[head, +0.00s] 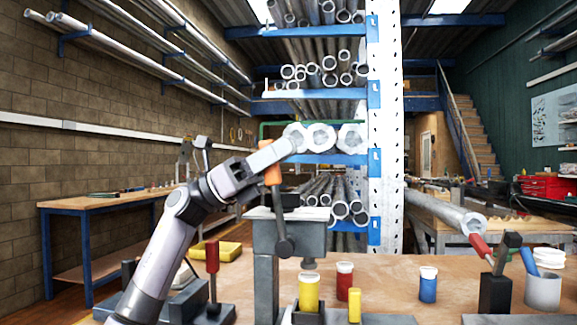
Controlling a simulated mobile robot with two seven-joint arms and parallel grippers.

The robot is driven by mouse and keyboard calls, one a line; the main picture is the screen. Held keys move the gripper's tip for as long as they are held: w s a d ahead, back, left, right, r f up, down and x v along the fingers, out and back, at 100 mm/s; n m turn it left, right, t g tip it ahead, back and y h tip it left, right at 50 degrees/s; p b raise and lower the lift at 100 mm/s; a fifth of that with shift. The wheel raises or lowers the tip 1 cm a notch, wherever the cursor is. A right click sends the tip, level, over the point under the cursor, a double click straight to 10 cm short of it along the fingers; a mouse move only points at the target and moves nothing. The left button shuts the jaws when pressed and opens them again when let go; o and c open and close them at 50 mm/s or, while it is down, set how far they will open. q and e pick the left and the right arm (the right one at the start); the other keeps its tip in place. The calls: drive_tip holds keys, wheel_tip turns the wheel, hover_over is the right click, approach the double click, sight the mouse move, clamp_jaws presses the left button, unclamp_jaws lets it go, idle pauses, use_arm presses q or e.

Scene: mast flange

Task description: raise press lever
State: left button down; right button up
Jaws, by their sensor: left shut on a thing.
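The press (289,236) is a grey upright body with a flat light top, standing at the front middle of the workbench in the head view. Its lever has an orange grip (272,176) at the top and a dark arm ending in a round dark knob (284,247) in front of the press body. The grip points upward. My left gripper (274,154) reaches in from the left and is shut on the top of the orange grip. Its fingers hide the grip's upper end. My right gripper is not in view.
A red-handled clamp (212,258) stands left of the press. Yellow (309,293), red (344,282) and blue (428,286) containers stand in front and right. At the right are another clamp (495,292) and a pale cup (543,291).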

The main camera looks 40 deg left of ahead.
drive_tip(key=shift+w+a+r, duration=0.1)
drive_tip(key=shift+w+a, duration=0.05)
use_arm(q)
drive_tip(key=c, duration=0.9)
unclamp_jaws()
drive_tip(key=shift+s+a, duration=0.1)
drive_tip(key=shift+a, duration=0.05)
drive_tip(key=b+v, duration=0.1)
drive_tip(key=v, duration=0.6)
drive_tip(key=shift+f+b, duration=0.1)
drive_tip(key=shift+b, duration=0.2)
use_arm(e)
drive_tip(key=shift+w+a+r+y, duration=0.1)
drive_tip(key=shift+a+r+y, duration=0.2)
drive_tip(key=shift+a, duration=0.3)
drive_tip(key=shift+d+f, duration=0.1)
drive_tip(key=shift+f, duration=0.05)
